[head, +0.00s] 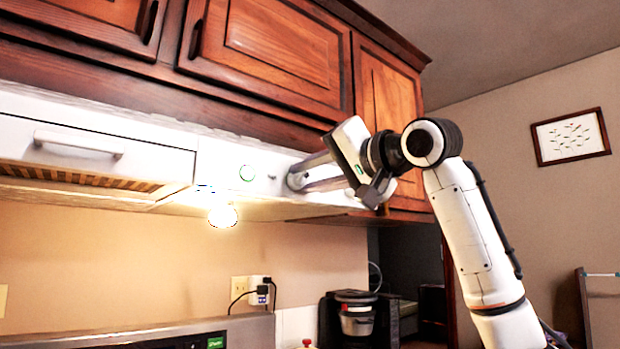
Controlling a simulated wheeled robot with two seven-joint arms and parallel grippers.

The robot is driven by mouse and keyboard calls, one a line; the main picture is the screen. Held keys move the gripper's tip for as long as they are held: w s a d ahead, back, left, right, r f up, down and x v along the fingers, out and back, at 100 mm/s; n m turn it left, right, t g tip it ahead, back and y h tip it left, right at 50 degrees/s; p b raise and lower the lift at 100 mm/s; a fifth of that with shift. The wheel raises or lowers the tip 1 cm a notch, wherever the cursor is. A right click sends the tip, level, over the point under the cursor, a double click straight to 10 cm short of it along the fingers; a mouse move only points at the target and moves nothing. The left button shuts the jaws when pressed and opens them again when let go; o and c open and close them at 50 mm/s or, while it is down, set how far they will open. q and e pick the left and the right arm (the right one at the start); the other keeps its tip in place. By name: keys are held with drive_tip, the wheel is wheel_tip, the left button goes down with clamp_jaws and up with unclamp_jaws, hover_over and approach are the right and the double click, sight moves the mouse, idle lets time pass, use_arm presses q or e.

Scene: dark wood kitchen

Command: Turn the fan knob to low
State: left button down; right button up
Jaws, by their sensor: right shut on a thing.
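The white range hood (170,133) runs under the wooden cabinets, and its front panel carries the controls. My right gripper (297,176) reaches in from the right, its two fingers pointing left at the right part of this panel. The fingers are shut on the fan knob (291,181), of which only a small greyish edge shows at the fingertips. The knob's pointer and setting marks are hidden or too small to read. My left gripper is out of view.
Wooden cabinets (280,45) hang close above my right gripper. A lit bulb (222,215) glows under the hood. A coffee maker (355,318) stands below on the right. The wall between hood and counter is mostly clear.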

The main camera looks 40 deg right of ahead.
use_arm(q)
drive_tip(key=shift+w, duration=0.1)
use_arm(e)
drive_tip(key=shift+m, duration=0.4)
drive_tip(key=o, duration=1)
drive_tip(key=shift+s, duration=0.1)
drive_tip(key=shift+s, duration=0.25)
use_arm(q)
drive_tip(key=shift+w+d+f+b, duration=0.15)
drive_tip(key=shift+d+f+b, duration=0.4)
drive_tip(key=shift+b, duration=0.65)
use_arm(e)
drive_tip(key=s, duration=0.9)
drive_tip(key=shift+s+d, duration=0.35)
drive_tip(key=shift+d, duration=0.05)
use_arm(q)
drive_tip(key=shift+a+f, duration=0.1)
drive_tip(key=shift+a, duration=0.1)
